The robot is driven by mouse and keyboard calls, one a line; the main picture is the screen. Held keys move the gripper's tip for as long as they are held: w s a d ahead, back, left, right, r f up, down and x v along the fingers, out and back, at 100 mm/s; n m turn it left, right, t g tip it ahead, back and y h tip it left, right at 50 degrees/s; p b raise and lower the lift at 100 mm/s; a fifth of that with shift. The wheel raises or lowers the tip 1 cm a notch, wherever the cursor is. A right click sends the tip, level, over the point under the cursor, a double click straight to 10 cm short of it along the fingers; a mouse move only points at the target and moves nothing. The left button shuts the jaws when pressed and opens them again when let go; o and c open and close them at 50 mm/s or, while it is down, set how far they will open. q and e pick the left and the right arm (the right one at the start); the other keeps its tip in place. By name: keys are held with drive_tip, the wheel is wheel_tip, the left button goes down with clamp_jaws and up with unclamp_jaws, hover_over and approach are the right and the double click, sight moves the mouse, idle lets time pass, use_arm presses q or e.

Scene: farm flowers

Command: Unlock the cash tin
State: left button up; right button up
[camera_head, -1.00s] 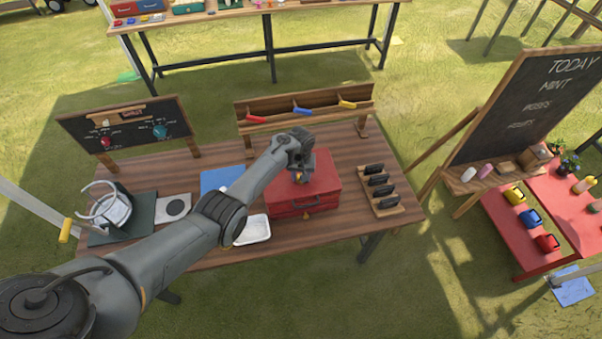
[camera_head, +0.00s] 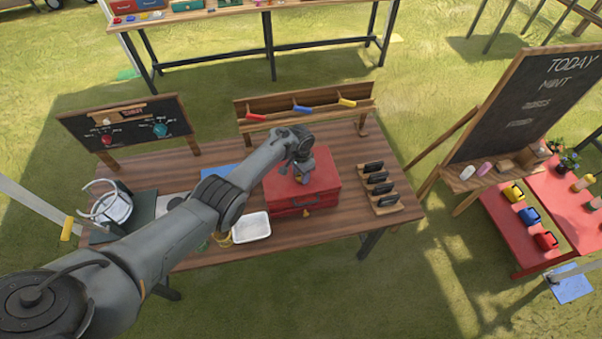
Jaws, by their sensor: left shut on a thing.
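The red cash tin (camera_head: 318,190) sits on the wooden table, lid down, with a dark handle on its front and a small yellow-orange piece (camera_head: 306,212) low on the front. My left gripper (camera_head: 301,179) is over the top of the tin, pointing down. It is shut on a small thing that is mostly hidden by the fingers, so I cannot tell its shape. Whether the fingertips touch the lid is unclear. My right gripper is out of view.
A wooden rack (camera_head: 243,107) behind the tin carries red, blue and yellow pieces. A slotted holder (camera_head: 391,204) with dark pieces stands right of the tin. A white tray (camera_head: 251,226) lies to its left.

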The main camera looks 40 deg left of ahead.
use_arm(q)
drive_tip(key=shift+m, duration=0.4)
drive_tip(key=o, duration=1.1)
drive_tip(key=shift+c, duration=0.2)
drive_tip(key=shift+r+p, duration=0.35)
drive_tip(key=shift+r, duration=0.25)
wheel_tip(320, 180, up, 10)
drive_tip(key=p, duration=0.3)
drive_tip(key=shift+f, duration=0.2)
